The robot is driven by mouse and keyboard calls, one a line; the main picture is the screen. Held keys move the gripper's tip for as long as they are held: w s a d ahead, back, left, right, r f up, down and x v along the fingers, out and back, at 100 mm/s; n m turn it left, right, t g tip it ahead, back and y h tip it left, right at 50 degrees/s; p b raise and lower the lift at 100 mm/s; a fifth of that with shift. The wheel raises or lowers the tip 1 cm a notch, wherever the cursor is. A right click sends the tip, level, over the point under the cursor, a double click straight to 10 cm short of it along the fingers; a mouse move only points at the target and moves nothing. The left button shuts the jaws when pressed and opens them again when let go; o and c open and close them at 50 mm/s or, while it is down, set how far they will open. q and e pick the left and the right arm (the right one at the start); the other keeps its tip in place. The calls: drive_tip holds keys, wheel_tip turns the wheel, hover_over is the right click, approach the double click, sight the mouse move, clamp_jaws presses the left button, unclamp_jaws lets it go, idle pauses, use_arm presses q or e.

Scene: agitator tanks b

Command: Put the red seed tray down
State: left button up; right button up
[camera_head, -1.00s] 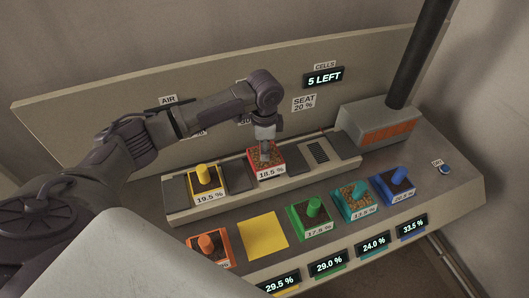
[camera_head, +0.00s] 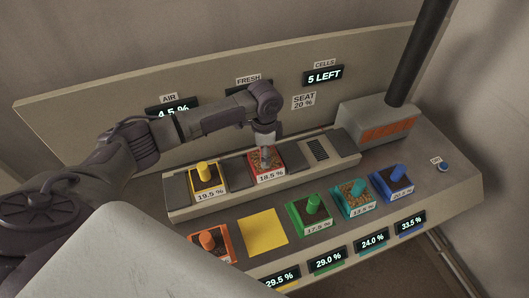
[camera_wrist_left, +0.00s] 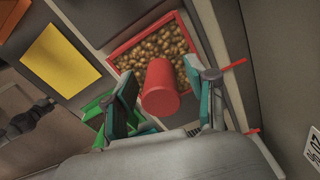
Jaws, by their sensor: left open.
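The red seed tray (camera_head: 280,172), marked 18.5 %, sits in the raised rail (camera_head: 221,199) at the back of the bench. It looks level and holds tan seeds. Its upright red knob also shows in the left wrist view (camera_wrist_left: 160,90), with the seeds behind it. My left gripper (camera_head: 265,148) is directly above the tray. Its fingers (camera_wrist_left: 165,98) are open, one on each side of the knob, with gaps beside it. My right gripper is not in view.
A yellow tray (camera_head: 206,178) stands left in the same rail. Orange (camera_head: 208,245), green (camera_head: 310,213), teal (camera_head: 354,198) and blue (camera_head: 394,184) trays line the front, with a bare yellow pad (camera_head: 263,232) among them. A grey box (camera_head: 375,123) with a dark pipe stands right.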

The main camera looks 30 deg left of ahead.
use_arm(q)
wheel_tip(320, 180, up, 12)
drive_tip(key=shift+f+b, duration=0.2)
drive_tip(key=shift+b, duration=0.85)
drive_tip(key=shift+r, duration=0.4)
drive_tip(key=shift+f, duration=0.15)
